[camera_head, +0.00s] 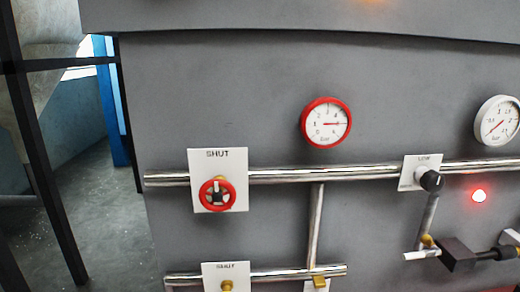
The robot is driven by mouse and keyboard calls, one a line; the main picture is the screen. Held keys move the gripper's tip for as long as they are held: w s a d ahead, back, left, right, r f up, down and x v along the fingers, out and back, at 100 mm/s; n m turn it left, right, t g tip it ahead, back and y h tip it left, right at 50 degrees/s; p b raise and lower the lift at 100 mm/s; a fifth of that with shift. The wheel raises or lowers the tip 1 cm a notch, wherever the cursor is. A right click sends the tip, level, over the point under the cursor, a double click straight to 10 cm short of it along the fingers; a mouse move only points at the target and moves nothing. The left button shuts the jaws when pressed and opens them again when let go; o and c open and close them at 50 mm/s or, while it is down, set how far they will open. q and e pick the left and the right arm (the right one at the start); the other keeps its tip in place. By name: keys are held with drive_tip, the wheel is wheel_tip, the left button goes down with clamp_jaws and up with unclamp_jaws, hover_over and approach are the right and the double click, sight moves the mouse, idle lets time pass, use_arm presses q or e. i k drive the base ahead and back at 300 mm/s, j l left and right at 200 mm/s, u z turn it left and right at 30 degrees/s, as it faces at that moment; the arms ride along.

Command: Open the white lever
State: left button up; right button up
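A short white lever (419,255) lies almost level below a yellow fitting (427,241), at the lower end of a short pipe at the right. My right gripper (447,256) is a dark block coming in from the right edge. In the picture it meets the right end of the white lever. I cannot tell whether it touches or holds the lever, because the fingers are not distinct. My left gripper is not in view.
A black knob (431,181) on a white plate sits above the lever, with a lit red lamp (479,195) to its right. A red handwheel (217,194) on a "SHUT" plate is left. Steel pipes (285,175) cross the grey panel. Gauges hang above.

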sight(420, 255)
drive_tip(key=z, duration=1.35)
drive_tip(key=u, duration=0.3)
